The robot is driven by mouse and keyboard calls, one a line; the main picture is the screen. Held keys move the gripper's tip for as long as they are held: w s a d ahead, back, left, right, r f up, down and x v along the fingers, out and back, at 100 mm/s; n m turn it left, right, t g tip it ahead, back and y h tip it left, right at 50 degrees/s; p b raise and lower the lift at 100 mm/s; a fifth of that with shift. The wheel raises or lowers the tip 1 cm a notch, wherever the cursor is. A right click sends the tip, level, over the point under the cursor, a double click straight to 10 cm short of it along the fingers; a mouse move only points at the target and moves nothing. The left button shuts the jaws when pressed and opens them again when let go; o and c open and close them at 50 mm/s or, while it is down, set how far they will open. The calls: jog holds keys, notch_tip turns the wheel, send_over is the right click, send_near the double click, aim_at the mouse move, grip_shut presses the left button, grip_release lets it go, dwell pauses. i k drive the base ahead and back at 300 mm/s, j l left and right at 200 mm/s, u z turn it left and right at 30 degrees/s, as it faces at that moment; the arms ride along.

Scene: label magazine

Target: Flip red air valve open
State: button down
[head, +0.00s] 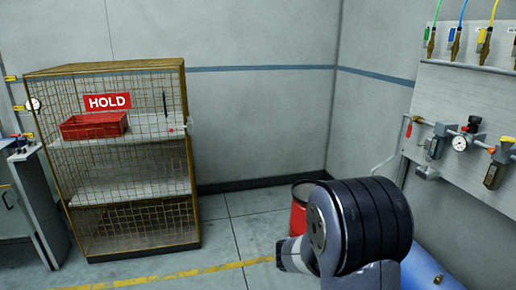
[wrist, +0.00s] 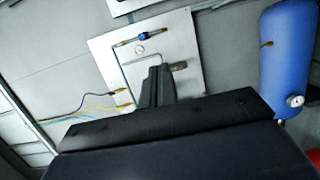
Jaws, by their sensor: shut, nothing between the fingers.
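A grey air panel (head: 437,88) is on the right wall in the head view. No red valve is clear there. The fingers are out of the head view.
A blue tank (wrist: 286,55) with a gauge is at the right in the wrist view. A red drum (head: 300,208) stands behind my arm. A wire cage (head: 120,210) with a HOLD sign and red bin (head: 95,125) is at left. Floor between is clear.

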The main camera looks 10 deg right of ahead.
aim_at(411, 127)
jog(key=i+z, duration=0.15)
jog(key=i, duration=0.7)
jog(key=i+j+z, duration=0.15)
jog(key=i, duration=0.7)
jog(key=i+l+z, duration=0.4)
jog(key=i, duration=0.5)
jog(key=i+j+z, duration=0.15)
jog(key=i+z, duration=0.25)
jog(key=i, duration=0.55)
jog(key=i+l, duration=0.15)
jog(key=i, duration=0.1)
